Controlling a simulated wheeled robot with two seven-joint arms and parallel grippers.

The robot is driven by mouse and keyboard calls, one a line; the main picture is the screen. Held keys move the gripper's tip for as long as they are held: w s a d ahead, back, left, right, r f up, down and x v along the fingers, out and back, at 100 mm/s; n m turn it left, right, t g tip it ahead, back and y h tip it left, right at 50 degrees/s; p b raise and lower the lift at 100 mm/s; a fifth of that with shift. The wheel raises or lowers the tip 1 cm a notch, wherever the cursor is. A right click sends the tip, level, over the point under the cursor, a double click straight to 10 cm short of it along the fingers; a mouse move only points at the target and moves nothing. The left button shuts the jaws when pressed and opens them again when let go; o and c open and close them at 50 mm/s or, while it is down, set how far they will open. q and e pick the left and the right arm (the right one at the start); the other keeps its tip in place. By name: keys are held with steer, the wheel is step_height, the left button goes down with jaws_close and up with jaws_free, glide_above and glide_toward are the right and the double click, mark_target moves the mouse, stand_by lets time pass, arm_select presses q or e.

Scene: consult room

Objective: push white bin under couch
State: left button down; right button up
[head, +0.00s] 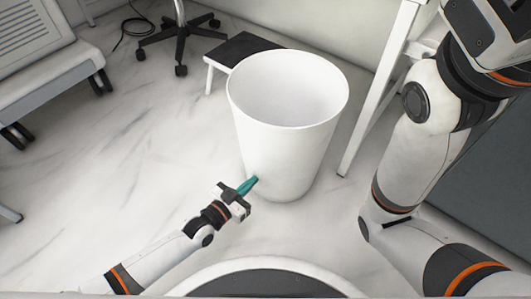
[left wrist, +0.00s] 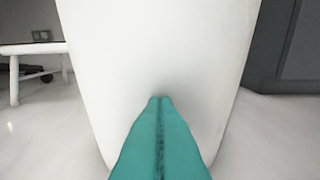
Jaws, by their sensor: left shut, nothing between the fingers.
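The white bin (head: 287,125) stands upright on the floor in the middle of the head view, its open top showing it empty. My left gripper (head: 252,183) is shut and empty, its teal fingertips at the lower left side of the bin, touching it or very close. In the left wrist view the shut fingers (left wrist: 160,125) point at the wall of the bin (left wrist: 160,50), which fills the middle. My right arm is at the right of the head view, but its gripper is out of view. I cannot make out a couch for certain; a white leg and frame (head: 380,90) stand right of the bin.
A low step stool with a black top (head: 240,48) stands just behind the bin. A wheeled chair base (head: 180,35) is behind to the left. A white wheeled unit (head: 50,70) is at the far left. The marble floor (head: 110,170) left of the bin is clear.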

arm_select(q)
steer(key=shift+r+b+x, duration=0.2)
steer(key=shift+b+x, duration=0.4)
steer(key=shift+x, duration=1.2)
steer(key=shift+r+b+x, duration=0.2)
steer(key=shift+b+x, duration=0.35)
steer(key=shift+x, duration=1.3)
steer(key=shift+r+b+x, duration=0.15)
steer(key=shift+b+x, duration=0.65)
steer(key=shift+x, duration=0.8)
steer(key=shift+r+b+x, duration=0.2)
steer(key=shift+b+x, duration=0.6)
steer(key=shift+x, duration=0.8)
steer(key=shift+b+x, duration=0.45)
steer(key=shift+x, duration=0.95)
steer(key=shift+r, duration=0.2)
steer(key=shift+s+a+p, duration=0.2)
steer(key=shift+s+p, duration=0.05)
steer(key=shift+p, duration=0.15)
steer(key=p+v, duration=0.3)
steer(key=v, duration=0.1)
steer(key=shift+s+a+f, duration=0.1)
steer(key=shift+f, duration=0.05)
steer(key=shift+s+a+f, duration=0.1)
steer(key=shift+s+a, duration=0.25)
steer(key=shift+s, duration=0.1)
